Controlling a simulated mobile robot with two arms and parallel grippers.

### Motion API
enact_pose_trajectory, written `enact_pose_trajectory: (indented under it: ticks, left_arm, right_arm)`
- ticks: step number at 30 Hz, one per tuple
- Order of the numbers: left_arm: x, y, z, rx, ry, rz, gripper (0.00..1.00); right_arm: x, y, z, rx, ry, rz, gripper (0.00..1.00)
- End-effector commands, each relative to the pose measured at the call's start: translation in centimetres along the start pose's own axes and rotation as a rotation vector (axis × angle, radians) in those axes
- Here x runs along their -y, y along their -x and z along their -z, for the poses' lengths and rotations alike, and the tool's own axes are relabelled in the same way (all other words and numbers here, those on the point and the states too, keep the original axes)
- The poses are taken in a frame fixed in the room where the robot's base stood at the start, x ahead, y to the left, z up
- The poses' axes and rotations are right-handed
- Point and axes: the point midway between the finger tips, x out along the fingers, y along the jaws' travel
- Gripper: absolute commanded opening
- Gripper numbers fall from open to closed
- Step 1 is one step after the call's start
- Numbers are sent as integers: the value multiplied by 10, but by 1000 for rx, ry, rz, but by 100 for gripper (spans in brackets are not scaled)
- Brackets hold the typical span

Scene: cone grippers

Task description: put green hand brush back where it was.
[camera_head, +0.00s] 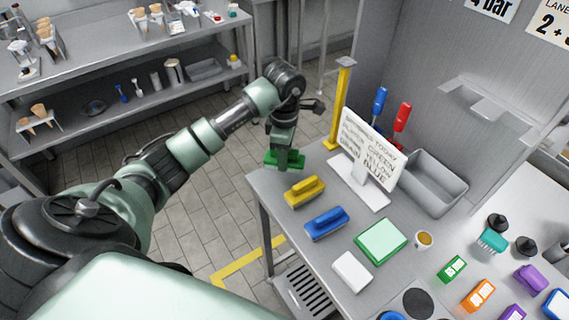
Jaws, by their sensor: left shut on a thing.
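The green hand brush (271,158) is in my left gripper (284,155), at the far left edge of the metal table (290,225). The gripper points down and is shut on the brush, hiding its middle. I cannot tell whether the brush touches the table. A yellow hand brush (305,191) and a blue hand brush (327,223) lie on the table in front of it, in a slanting row. A white sign (372,148) with colour words, including green, yellow and blue, stands behind them. My right gripper is not in view.
A yellow post (339,105) stands close right of my left gripper. Shelves (120,105) stand across the tiled floor.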

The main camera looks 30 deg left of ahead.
Motion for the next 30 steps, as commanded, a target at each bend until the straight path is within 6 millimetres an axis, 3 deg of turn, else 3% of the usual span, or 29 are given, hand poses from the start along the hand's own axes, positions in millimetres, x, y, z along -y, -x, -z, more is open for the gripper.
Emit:
enact_pose_trajectory:
  ticks: [9, 19, 20, 22, 30]
  left_arm:
    - [1, -39, 0, 1, 1, 2, 5]
    - [0, -44, 0, -1, 0, 0, 5]
    - [0, -44, 0, -1, 0, 0, 40]
    - [0, -43, 0, 0, 0, 0, 59]
    - [0, -43, 0, 0, 0, 0, 59]
  right_arm:
    - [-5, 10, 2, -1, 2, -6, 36]
    - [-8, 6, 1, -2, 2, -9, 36]
    - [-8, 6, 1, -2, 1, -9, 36]
    - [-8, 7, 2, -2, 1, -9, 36]
    - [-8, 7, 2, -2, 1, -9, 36]
